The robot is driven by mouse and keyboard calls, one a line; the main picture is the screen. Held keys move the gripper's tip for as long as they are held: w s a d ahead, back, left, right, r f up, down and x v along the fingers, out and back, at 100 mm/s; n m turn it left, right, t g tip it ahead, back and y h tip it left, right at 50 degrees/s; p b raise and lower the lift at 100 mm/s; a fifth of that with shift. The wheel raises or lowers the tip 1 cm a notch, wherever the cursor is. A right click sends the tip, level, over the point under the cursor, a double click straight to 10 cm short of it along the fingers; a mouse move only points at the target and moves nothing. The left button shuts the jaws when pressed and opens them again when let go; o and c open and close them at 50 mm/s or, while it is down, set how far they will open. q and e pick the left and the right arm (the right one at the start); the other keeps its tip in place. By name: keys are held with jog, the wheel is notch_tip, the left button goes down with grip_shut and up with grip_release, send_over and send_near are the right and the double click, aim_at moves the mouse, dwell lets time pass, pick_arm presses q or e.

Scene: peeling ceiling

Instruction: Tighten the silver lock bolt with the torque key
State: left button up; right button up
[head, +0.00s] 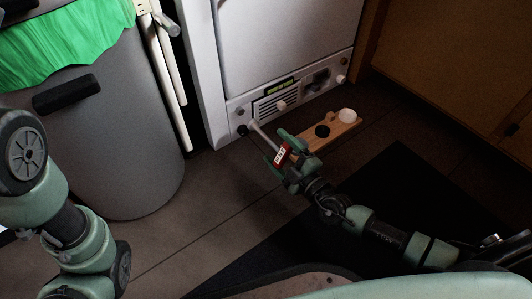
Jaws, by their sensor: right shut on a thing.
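My right gripper (279,149) is shut on the torque key (263,136), which has a red body with a white label and a pale shaft. The shaft points up and left toward the lower left corner of the white door panel. Its tip ends close to a dark round knob (242,130) there; I cannot tell whether they touch. Pale, silvery bolt heads sit along the same panel, one in the middle (281,105) and one at the right (341,79). Which is the lock bolt is unclear. My left arm shows at the left, but its gripper is out of view.
A wooden block (334,135) on the floor bears a black round piece (322,131) and a white one (346,115), right of my gripper. A grey bin (120,130) with a green liner stands left. A wooden cabinet (455,65) stands right. A dark mat (400,185) lies in front.

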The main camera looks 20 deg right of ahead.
aim_at(269, 140)
jog(key=shift+w+d, duration=0.1)
dwell(0.3)
jog(key=shift+x, duration=2.15)
jog(key=shift+v, duration=1.5)
jog(key=n, duration=0.5)
jog(key=shift+n, duration=0.3)
jog(key=n, duration=0.4)
jog(key=shift+r+n, duration=0.1)
jog(key=shift+n, duration=0.3)
